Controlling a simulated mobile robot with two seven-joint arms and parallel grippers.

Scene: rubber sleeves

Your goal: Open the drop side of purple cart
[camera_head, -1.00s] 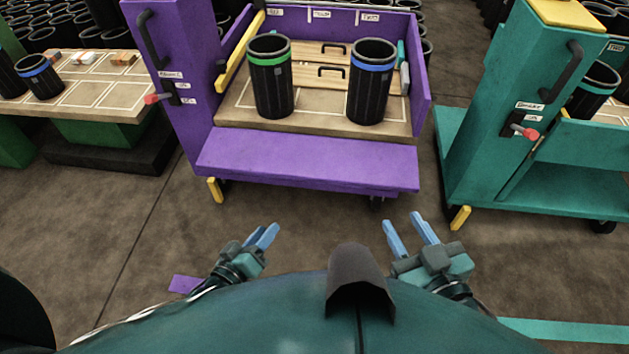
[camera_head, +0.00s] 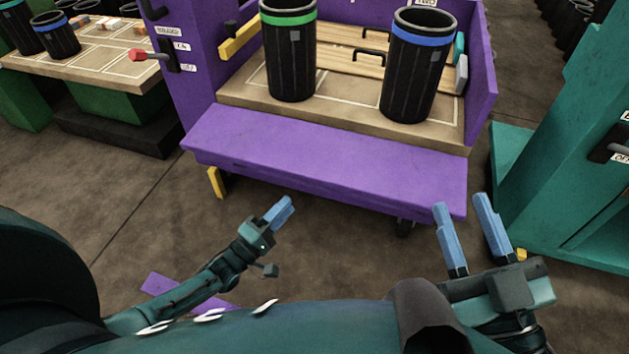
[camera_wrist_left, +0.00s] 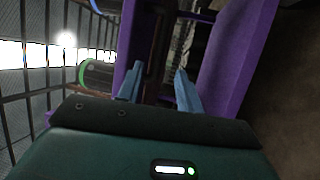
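The purple cart's drop side (camera_head: 320,165) is a wide purple panel along the front of the wooden deck (camera_head: 340,115). It slopes outward and down from the deck's front edge, leaving the deck's front unblocked. A lever with a red tip (camera_head: 150,55) sits on the cart's purple post (camera_head: 205,50). My left gripper (camera_head: 281,211) is open and empty, below and in front of the panel. In the left wrist view its two blue fingers (camera_wrist_left: 158,88) are apart, with a purple panel (camera_wrist_left: 235,60) to the right. My right gripper (camera_head: 465,220) is open and empty near the panel's right end.
A green-banded bin (camera_head: 290,55) and a blue-banded bin (camera_head: 415,65) stand on the deck. A teal cart (camera_head: 575,165) is at the right and a workbench (camera_head: 105,65) at the left. A purple floor mark (camera_head: 185,292) lies near my left arm.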

